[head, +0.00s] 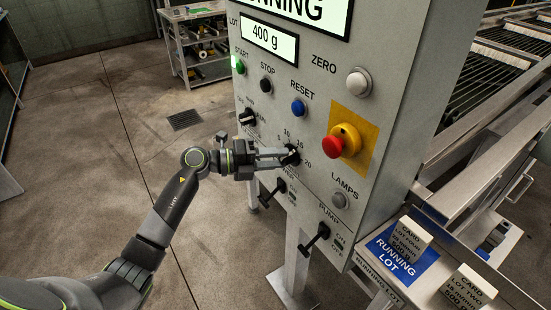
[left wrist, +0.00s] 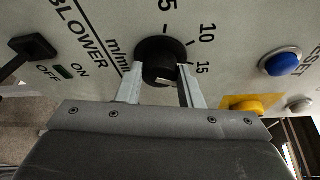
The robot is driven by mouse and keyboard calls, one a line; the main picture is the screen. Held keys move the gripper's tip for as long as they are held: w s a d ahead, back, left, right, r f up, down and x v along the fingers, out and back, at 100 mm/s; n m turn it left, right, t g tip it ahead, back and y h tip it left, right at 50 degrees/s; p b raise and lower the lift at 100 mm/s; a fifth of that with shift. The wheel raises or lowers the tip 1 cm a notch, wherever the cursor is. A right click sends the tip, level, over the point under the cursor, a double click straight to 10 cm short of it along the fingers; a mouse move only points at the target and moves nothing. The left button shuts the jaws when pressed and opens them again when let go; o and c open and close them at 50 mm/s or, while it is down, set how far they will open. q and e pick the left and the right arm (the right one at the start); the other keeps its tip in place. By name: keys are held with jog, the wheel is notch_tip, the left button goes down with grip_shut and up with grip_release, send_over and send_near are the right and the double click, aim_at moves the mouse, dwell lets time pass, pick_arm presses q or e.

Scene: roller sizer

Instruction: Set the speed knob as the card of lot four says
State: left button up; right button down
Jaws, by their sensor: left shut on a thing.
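The speed knob (head: 291,155) is a black round knob on the grey control panel, with 5, 10, 15 and 20 around it. It also shows in the left wrist view (left wrist: 158,58), with a pale mark low on its face; I cannot tell exactly which number it points at. My left gripper (head: 284,156) is shut on the knob, one finger on each side, as the left wrist view (left wrist: 160,85) shows. The card of lot four (head: 409,238) stands on the blue running-lot plate; its small lines are hard to read. My right gripper is not in view.
The panel also has a red stop button on yellow (head: 341,144), a blue reset button (head: 298,107), a lit green start button (head: 238,65) and a pump switch (head: 316,237) below. The display (head: 269,37) reads 400 g. A lot two card (head: 467,289) stands nearer.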

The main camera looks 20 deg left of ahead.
pick_arm(q)
jog(key=m+y, duration=0.2)
jog(key=m, duration=0.1)
jog(key=shift+s+d+r+m, duration=0.1)
jog(key=shift+m, duration=0.3)
jog(key=shift+s+d+m+y+b, duration=0.1)
jog(key=shift+m+y+b, duration=0.75)
jog(key=shift+m, duration=0.75)
jog(key=o, duration=1)
jog(key=shift+r+t+y, duration=0.15)
jog(key=shift+t+y, duration=0.1)
jog(key=shift+t, duration=0.05)
jog(key=shift+c, duration=0.2)
jog(key=b+v, duration=0.2)
jog(key=v, duration=1.5)
jog(key=shift+a+b, duration=0.2)
jog(key=shift+b, duration=0.1)
